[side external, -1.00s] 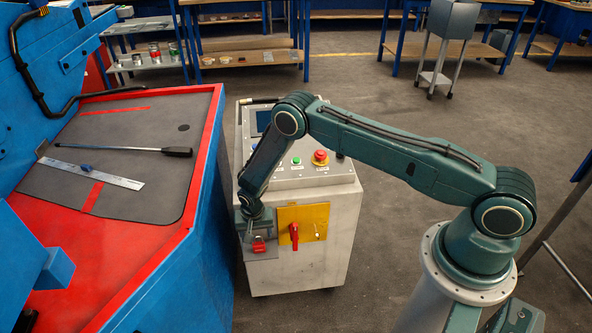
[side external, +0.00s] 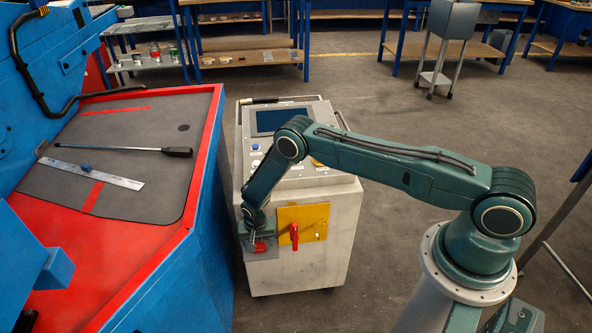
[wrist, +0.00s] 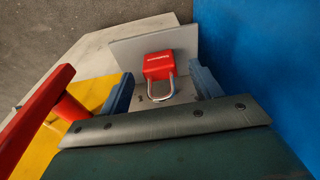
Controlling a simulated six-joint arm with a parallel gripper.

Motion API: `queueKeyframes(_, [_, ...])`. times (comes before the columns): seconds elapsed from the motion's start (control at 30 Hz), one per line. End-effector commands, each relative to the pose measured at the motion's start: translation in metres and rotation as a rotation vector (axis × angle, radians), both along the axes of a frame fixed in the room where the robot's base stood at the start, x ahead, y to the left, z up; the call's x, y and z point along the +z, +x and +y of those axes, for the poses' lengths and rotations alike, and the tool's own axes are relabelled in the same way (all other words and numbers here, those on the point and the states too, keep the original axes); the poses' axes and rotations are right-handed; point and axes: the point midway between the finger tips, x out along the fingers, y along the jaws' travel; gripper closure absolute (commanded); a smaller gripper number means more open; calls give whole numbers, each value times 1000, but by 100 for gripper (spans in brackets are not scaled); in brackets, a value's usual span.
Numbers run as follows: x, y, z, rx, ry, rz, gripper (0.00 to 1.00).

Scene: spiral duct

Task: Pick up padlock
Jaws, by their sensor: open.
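The red padlock (wrist: 158,65) with its silver shackle rests on a small grey metal shelf (wrist: 136,106) in the wrist view. In the side external view the padlock (side external: 259,248) shows as a small red patch on the shelf at the cabinet's front, partly covered by my gripper. My gripper (wrist: 163,84) is open, with one blue-grey finger on each side of the padlock. The padlock stands between the fingers, apart from both of them. The shackle points toward my palm.
A yellow plate (side external: 303,222) with a red rotary handle (side external: 294,236) is beside the shelf on the cabinet (side external: 300,268). A blue machine with a red rim (side external: 205,180) stands close on the left. A long-handled tool (side external: 175,152) and a steel ruler (side external: 92,174) lie on its mat.

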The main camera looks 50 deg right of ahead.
Motion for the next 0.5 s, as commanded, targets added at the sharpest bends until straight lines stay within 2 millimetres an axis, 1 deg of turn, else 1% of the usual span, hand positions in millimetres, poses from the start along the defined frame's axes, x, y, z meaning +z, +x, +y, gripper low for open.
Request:
queueKeyframes(0.03, [-5, 0, -1, 0, 0, 1, 36])
queueKeyframes(0.2, [-11, 1, -1, 0, 1, 1, 36])
queueKeyframes(0.5, [-12, 1, -1, 0, 0, 0, 36])
